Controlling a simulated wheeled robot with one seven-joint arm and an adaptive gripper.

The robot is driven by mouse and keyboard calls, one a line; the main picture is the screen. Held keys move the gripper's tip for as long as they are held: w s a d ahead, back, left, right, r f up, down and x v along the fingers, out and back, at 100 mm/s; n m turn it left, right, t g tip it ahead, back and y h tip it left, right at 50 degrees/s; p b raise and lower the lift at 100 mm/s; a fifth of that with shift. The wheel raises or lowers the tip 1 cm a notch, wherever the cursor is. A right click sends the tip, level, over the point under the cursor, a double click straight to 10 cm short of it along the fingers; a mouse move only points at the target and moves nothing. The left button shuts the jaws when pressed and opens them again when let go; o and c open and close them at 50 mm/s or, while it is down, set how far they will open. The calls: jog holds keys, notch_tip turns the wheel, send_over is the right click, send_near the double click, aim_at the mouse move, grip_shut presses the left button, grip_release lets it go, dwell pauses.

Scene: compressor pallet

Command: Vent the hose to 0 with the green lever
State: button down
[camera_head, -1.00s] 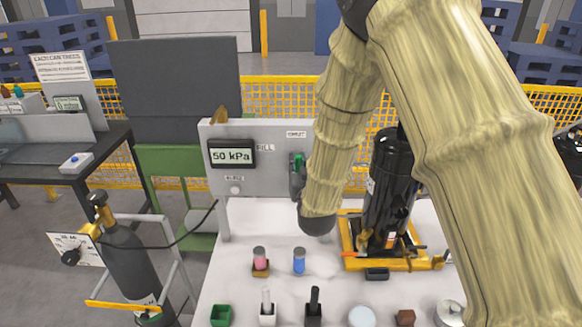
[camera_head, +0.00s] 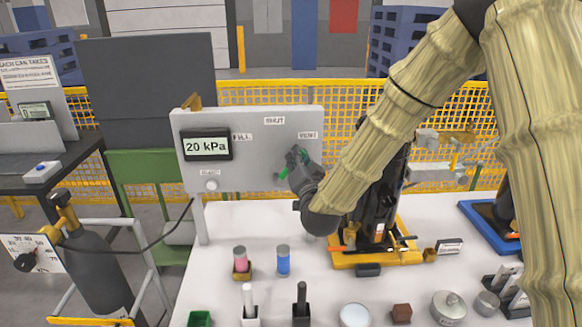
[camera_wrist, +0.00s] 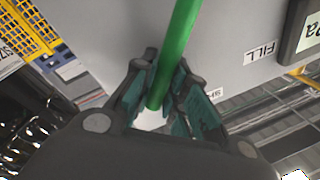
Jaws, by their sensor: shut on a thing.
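The green lever (camera_wrist: 178,52) is between the fingers of my gripper (camera_wrist: 160,100) in the wrist view, and the fingers are shut on it. In the head view the gripper (camera_head: 297,165) is at the right part of the grey panel (camera_head: 255,122), just below the VENT label (camera_head: 308,135). Only a little green of the lever shows there; the fingers hide most of it. The display (camera_head: 207,146) on the panel reads 20 kPa. A thin dark hose (camera_head: 165,236) runs from the panel side to a dark gas cylinder (camera_head: 95,262) at left.
A black compressor (camera_head: 378,205) stands in a yellow tray (camera_head: 360,262) right of the gripper, close to my arm. Small bottles, blocks and tools, such as a blue bottle (camera_head: 283,262), stand on the white table (camera_head: 225,222). SHUT and FILL labels are on the panel.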

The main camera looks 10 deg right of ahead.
jog(key=shift+d+f+m+h+b, duration=0.4)
jog(key=shift+d+f+m+b, duration=0.3)
jog(key=shift+m+b, duration=0.6)
jog(key=c, duration=1.4)
grip_release()
jog(key=shift+s+d, duration=0.1)
jog(key=s, duration=0.4)
jog(key=s+f, duration=0.1)
jog(key=s, duration=0.3)
jog(key=s+f, duration=0.1)
jog(key=s, duration=0.2)
jog(key=shift+s+d, duration=0.2)
jog(key=shift+s, duration=0.2)
jog(key=shift+r, duration=0.15)
